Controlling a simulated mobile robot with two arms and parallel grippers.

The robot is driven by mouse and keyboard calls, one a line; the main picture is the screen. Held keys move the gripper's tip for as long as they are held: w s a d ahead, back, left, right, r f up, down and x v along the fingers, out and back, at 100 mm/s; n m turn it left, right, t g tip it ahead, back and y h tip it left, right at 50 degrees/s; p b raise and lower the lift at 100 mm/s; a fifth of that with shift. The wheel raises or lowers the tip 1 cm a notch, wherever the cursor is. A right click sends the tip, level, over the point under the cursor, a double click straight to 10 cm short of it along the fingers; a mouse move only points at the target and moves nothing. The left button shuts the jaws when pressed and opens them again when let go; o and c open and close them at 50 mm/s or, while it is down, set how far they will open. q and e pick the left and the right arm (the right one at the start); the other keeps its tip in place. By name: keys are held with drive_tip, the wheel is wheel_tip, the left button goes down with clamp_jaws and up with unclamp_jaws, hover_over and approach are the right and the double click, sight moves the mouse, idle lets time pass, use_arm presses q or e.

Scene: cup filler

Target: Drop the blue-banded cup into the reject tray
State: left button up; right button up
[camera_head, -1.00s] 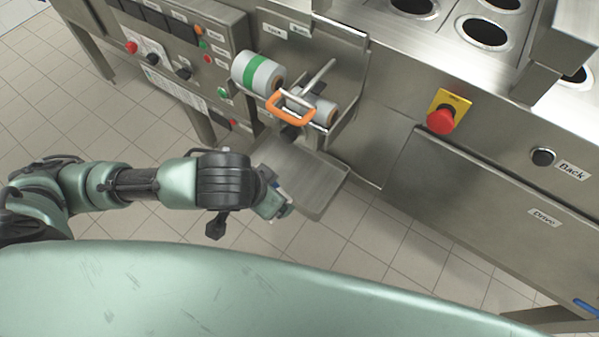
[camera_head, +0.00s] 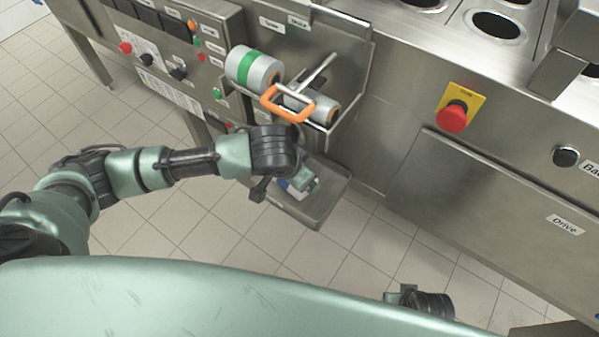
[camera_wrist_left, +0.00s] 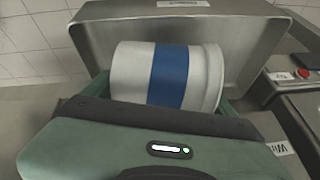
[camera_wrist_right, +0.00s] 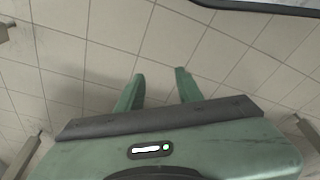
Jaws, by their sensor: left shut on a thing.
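The blue-banded cup (camera_wrist_left: 128,72) is white with a wide blue band and lies on its side between the fingers of my left gripper (camera_head: 300,184), which is shut on it. In the head view the cup is mostly hidden by the gripper. The metal tray (camera_head: 335,203) projects from the front of the machine, and my left gripper is over it. In the left wrist view the tray's walls (camera_wrist_left: 255,45) rise behind the cup; whether the cup touches the tray floor I cannot tell. My right gripper (camera_wrist_right: 158,90) is open and empty above the tiled floor.
A green-banded cup (camera_head: 246,66) lies in the machine's rack above the tray, near an orange handle (camera_head: 287,104). A red stop button (camera_head: 453,117) is on the right of the front panel. The control box (camera_head: 170,50) is at the upper left. Bare floor lies in front.

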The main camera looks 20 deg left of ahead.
use_arm(q)
drive_tip(key=shift+w+d+f, duration=0.15)
drive_tip(key=shift+w+f, duration=0.45)
drive_tip(key=shift+f, duration=0.1)
use_arm(e)
drive_tip(key=shift+w+r, duration=0.25)
drive_tip(key=shift+r, duration=0.7)
use_arm(q)
drive_tip(key=shift+f, duration=0.1)
use_arm(e)
drive_tip(key=shift+f, duration=0.1)
use_arm(q)
drive_tip(key=shift+f, duration=0.45)
use_arm(e)
drive_tip(key=shift+s+f, duration=0.2)
drive_tip(key=shift+f, duration=0.3)
use_arm(q)
drive_tip(key=o, duration=1.1)
use_arm(e)
drive_tip(key=shift+f, duration=0.1)
